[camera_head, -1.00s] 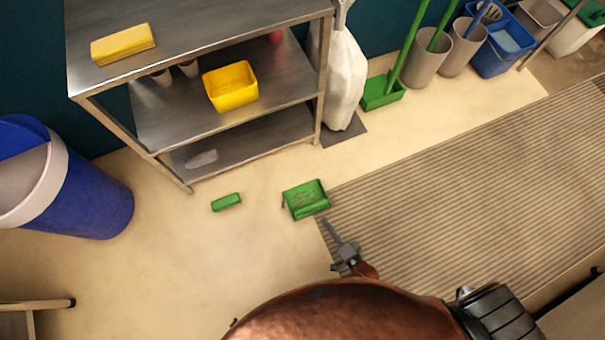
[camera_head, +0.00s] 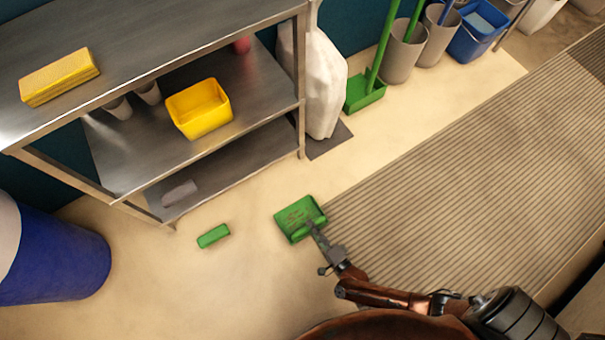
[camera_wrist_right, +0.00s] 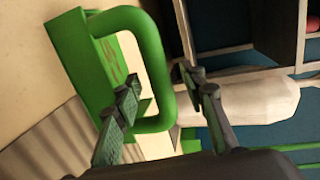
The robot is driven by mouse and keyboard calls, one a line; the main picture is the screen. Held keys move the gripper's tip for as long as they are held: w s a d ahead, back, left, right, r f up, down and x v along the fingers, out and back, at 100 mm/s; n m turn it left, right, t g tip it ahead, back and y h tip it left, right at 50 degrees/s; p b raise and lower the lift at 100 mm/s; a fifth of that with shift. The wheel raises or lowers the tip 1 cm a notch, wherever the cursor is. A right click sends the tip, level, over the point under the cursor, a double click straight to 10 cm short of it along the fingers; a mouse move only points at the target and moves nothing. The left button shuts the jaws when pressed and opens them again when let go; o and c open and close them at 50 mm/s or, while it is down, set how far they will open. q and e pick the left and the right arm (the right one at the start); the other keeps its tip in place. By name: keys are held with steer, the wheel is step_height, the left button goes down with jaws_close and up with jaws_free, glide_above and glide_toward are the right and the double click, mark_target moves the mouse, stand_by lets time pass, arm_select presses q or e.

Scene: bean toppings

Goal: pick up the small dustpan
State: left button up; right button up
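The small green dustpan (camera_head: 299,217) lies on the floor in front of the metal shelf, at the edge of the ribbed mat. My right gripper (camera_head: 316,232) is at its near side in the head view. In the right wrist view, the dustpan (camera_wrist_right: 78,55) shows at the left with its looped handle (camera_wrist_right: 158,65). The right gripper's fingers (camera_wrist_right: 157,84) are apart there, with one side of the handle loop appearing between them. Whether either finger touches the handle is unclear. My left gripper is out of view.
A small green block-like item (camera_head: 213,236) lies left of the dustpan. The metal shelf (camera_head: 185,38) stands behind, holding a yellow bin (camera_head: 200,108). A blue barrel (camera_head: 58,258) is at left. A larger green dustpan (camera_head: 364,94) stands near the wall. The ribbed mat (camera_head: 460,170) is clear.

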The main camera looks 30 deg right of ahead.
steer(key=shift+w+f, duration=0.1)
steer(key=shift+w, duration=0.55)
steer(key=shift+c, duration=0.4)
jaws_close()
